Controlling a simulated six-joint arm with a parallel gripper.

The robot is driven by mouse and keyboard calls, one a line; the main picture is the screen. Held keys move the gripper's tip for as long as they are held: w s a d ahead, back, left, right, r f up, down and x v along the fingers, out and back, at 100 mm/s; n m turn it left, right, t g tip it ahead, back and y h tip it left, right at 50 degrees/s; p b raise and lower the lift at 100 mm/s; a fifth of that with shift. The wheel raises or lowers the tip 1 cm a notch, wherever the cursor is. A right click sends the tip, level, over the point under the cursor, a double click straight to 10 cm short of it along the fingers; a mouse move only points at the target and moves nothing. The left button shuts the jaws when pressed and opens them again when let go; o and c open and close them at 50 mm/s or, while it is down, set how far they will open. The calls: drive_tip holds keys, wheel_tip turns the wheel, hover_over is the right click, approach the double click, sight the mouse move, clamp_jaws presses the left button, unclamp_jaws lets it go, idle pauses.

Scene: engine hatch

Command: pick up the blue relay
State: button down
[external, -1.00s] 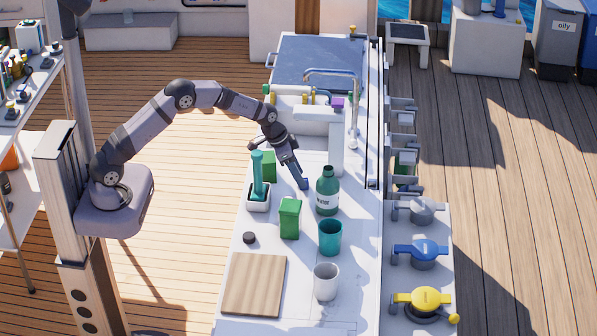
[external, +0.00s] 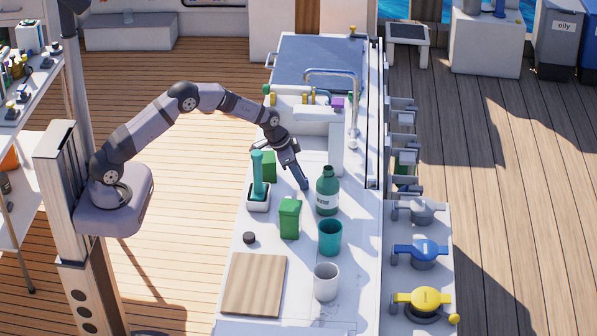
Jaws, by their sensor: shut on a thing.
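My gripper (external: 300,179) reaches down over the white counter, just left of the dark green water bottle (external: 327,190). It is shut on a small dark blue piece (external: 305,186) at its tips, which looks to be the blue relay. The piece is tiny and partly hidden by the fingers. I cannot tell whether it touches the counter.
A teal-handled brush in a white holder (external: 258,199) and green cartons (external: 289,219) stand left of the gripper. A teal cup (external: 330,238), white cup (external: 325,282) and wooden board (external: 254,284) are nearer the front. A sink tap (external: 353,100) rises behind.

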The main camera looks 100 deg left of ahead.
drive_tip(key=shift+r, duration=0.15)
wheel_tip(320, 180, up, 18)
drive_tip(key=b, duration=0.2)
drive_tip(key=shift+b, duration=0.3)
